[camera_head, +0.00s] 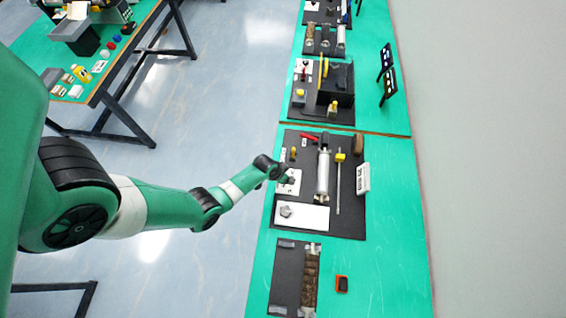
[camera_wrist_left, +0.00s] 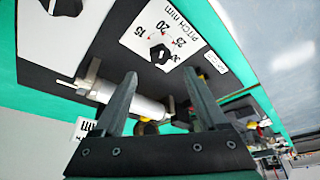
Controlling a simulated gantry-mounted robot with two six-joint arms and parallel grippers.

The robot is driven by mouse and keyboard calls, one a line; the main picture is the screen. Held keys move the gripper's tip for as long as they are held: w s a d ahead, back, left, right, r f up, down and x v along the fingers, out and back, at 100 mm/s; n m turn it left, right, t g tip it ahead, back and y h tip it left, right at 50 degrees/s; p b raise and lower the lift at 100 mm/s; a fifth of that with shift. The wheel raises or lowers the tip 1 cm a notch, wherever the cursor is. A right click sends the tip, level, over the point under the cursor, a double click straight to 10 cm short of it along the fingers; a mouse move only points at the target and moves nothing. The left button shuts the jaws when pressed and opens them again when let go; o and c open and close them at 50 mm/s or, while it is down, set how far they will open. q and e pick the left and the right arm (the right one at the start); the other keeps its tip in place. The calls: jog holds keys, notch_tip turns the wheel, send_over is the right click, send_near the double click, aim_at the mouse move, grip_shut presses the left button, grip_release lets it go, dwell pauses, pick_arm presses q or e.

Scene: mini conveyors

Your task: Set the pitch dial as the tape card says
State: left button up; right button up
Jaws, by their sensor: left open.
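The pitch dial's black knob (camera_wrist_left: 159,53) sits on a white plate in the left wrist view, marked "PITCH mm" with numbers from 15 up to 30. I cannot tell its exact setting. The dial plate (camera_head: 289,187) is partly hidden by my arm in the head view. My left gripper (camera_wrist_left: 159,73) is open and empty, its fingertips spread just below the knob in the picture. It also shows by the plate (camera_head: 289,178). A white card (camera_wrist_left: 85,127) with "mm" lettering is partly visible; the likely same card (camera_head: 363,178) stands at the board's right. My right gripper is not in view.
A silver roller (camera_head: 323,172) and a thin rod (camera_head: 338,185) lie right of the dial on the black board (camera_head: 348,222). A second white plate (camera_head: 303,216) with a knob lies nearer. A brown-slotted tray and orange-black item (camera_head: 342,284) are closer still.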

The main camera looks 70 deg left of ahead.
pick_arm(q)
jog(key=p+v, duration=0.2)
jog(key=v, duration=0.2)
jog(key=shift+s+r, duration=0.1)
jog(key=shift+r, duration=0.2)
jog(key=shift+d, duration=0.15)
